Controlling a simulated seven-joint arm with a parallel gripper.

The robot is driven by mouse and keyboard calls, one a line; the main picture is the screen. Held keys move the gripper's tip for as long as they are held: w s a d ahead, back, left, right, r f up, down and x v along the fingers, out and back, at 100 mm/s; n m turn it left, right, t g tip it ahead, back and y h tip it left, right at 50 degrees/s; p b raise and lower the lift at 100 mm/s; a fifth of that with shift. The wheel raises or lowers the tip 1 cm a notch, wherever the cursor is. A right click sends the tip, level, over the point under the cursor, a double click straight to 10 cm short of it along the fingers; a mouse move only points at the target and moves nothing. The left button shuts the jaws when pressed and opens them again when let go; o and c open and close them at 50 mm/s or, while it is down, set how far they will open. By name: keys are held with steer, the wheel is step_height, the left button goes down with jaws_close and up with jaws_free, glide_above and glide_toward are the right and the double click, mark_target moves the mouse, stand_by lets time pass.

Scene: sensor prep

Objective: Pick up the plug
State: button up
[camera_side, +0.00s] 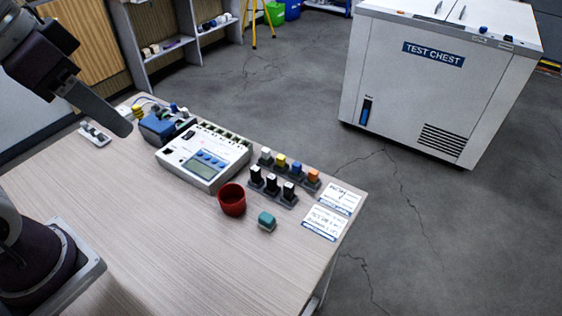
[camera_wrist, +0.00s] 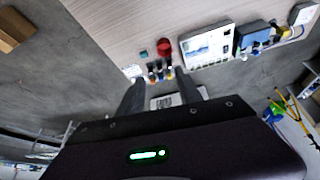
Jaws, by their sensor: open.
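Two short dark racks stand on the table right of the meter. The rear rack holds upright plugs with white, yellow, blue and orange tops (camera_side: 290,168). The front rack holds black plugs with white tops (camera_side: 272,184). Which one is the task's plug I cannot tell. The plugs show small beyond my fingers in the wrist view (camera_wrist: 160,73). My gripper (camera_wrist: 160,80) is open and empty, well apart from the plugs. In the side view my gripper (camera_side: 118,122) is high at the left, with one grey finger clearly visible.
A white meter (camera_side: 204,157) and a blue device (camera_side: 160,128) stand behind. A red cup (camera_side: 232,200) and a teal block (camera_side: 267,221) sit in front of the racks. Two labelled cards (camera_side: 325,222) lie near the right edge. The table's front left (camera_side: 150,245) is clear.

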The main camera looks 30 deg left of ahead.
steer(key=w+m+g+h, duration=0.1)
steer(key=w+m+g, duration=0.15)
steer(key=w, duration=1.05)
steer(key=m+g, duration=0.2)
steer(key=m, duration=1.2)
glide_above(281, 156)
steer(key=a, duration=0.1)
step_height(281, 156, down, 24)
steer(key=f, duration=0.1)
steer(key=shift+y, duration=0.4)
steer(key=f, duration=0.4)
steer(key=d+f, duration=0.1)
steer(key=f, duration=0.1)
steer(key=shift+s+f, duration=0.1)
steer(key=shift+f, duration=0.1)
jaws_close()
